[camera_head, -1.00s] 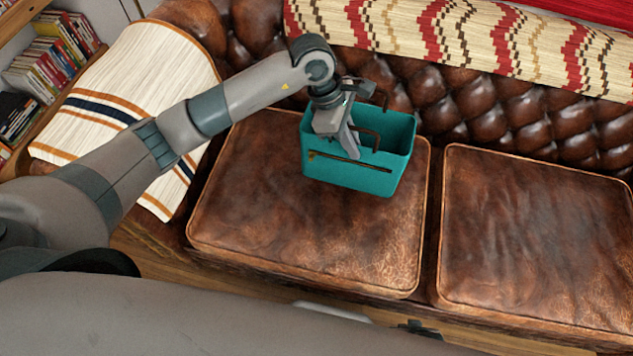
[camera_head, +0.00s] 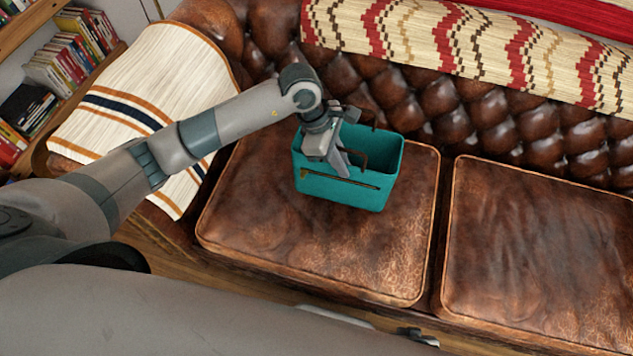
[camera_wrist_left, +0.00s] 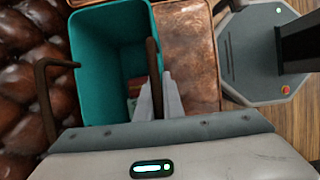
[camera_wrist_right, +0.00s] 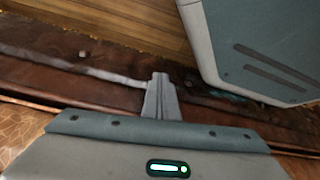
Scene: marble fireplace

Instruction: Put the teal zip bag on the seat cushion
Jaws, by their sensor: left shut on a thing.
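The teal zip bag (camera_head: 345,190) is an open-topped box shape with dark handles and a zip line along its front. It is upright over the left seat cushion (camera_head: 320,250); I cannot tell whether its base touches the leather. My left gripper (camera_head: 342,163) is at the bag's top, shut on a handle. In the left wrist view, the dark handle (camera_wrist_left: 152,65) stands between the fingers (camera_wrist_left: 160,97), with the teal bag (camera_wrist_left: 105,55) beside it and something small and reddish inside. In the right wrist view, my right gripper (camera_wrist_right: 161,92) has its fingers together, with nothing visible between them.
A second cushion (camera_head: 545,255) lies to the right, bare. The tufted sofa back (camera_head: 450,110) rises behind the bag, with a patterned throw (camera_head: 470,45) over it. A striped blanket (camera_head: 160,85) covers the left arm. A bookshelf (camera_head: 55,85) stands at far left.

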